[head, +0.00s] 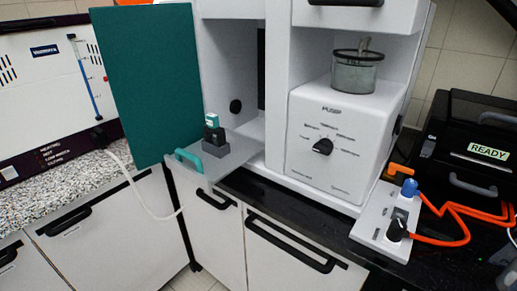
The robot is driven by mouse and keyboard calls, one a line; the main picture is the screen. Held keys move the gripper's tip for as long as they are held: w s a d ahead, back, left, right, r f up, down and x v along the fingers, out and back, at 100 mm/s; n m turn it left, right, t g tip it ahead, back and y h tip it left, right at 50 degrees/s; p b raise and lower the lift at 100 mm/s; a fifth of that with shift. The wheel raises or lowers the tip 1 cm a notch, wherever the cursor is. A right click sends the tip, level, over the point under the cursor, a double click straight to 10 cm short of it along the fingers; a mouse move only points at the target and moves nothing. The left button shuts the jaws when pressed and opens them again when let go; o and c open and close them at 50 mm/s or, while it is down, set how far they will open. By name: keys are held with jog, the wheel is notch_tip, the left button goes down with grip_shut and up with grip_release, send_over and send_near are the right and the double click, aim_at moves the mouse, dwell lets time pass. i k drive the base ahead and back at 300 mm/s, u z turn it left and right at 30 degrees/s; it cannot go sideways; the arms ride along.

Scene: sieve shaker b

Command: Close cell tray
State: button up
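The cell tray (231,160) is a flat grey plate with a teal handle (188,160) at its front left end. It sticks out of the left bay of the white instrument (225,70), past the black counter edge. A grey block on the tray holds a dark upright piece with a teal and white top (212,130). A teal door (150,85) stands swung open to the left of the bay. My gripper is not in view.
A white unit with a black dial (323,146) and a clear beaker (354,72) stand right of the bay. A power strip (388,222) with orange cable and a black case labelled READY (490,148) are further right. A white hose (150,207) hangs at left. Cabinets with black handles are below.

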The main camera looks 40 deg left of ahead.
aim_at(217, 147)
jog(key=u, duration=1.15)
jog(key=k, duration=0.95)
jog(key=u, duration=0.65)
jog(key=i, duration=0.9)
